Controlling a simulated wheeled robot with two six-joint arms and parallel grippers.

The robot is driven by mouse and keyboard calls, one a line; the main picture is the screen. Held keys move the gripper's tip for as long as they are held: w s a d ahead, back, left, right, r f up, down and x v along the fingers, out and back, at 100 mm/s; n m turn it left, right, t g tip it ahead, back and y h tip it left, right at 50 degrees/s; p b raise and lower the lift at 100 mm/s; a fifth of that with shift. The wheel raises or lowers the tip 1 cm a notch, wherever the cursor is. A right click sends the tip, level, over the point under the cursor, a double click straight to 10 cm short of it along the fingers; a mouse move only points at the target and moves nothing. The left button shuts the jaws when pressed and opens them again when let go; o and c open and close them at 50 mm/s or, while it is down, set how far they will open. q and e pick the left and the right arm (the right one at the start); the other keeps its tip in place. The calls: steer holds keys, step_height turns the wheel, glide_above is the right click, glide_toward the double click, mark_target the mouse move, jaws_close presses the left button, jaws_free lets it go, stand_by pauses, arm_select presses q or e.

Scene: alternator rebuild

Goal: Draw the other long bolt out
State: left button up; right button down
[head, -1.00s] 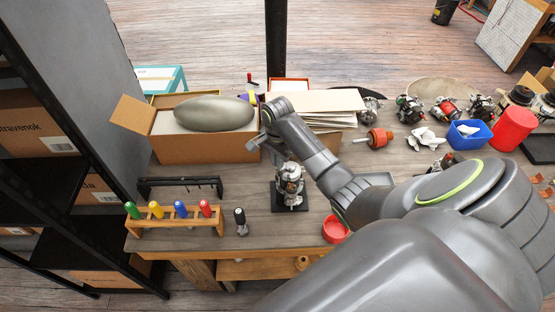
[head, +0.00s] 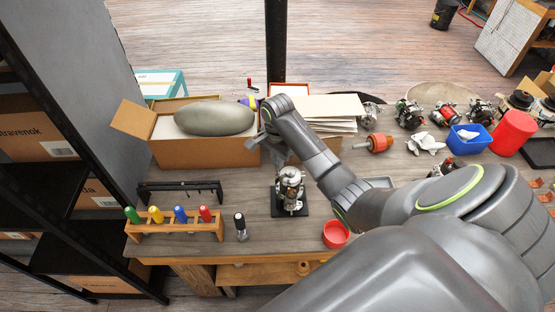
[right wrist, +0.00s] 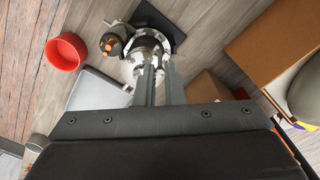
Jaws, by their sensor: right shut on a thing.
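The alternator (head: 290,186) stands upright on a small black base plate (head: 296,212) in the middle of the bench. In the right wrist view the alternator (right wrist: 150,40) is just past the fingertips. My right gripper (head: 279,160) is just above the alternator's top in the head view. Its two fingers (right wrist: 158,68) are close together, shut on what I take to be the long bolt. The bolt is too small and hidden to make out, so I cannot tell how far out it is. My left gripper is not in view.
A red bowl (head: 336,236) is right of the plate. A screwdriver rack (head: 180,229), a dark-handled tool (head: 240,227) and a black rail stand (head: 180,188) are to the left. An open carton (head: 195,153) is behind. My right arm covers much of the right side.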

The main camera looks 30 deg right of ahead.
steer(key=shift+r, duration=0.2)
steer(key=shift+r, duration=1.05)
steer(key=shift+r, duration=0.1)
steer(key=shift+r, duration=1.2)
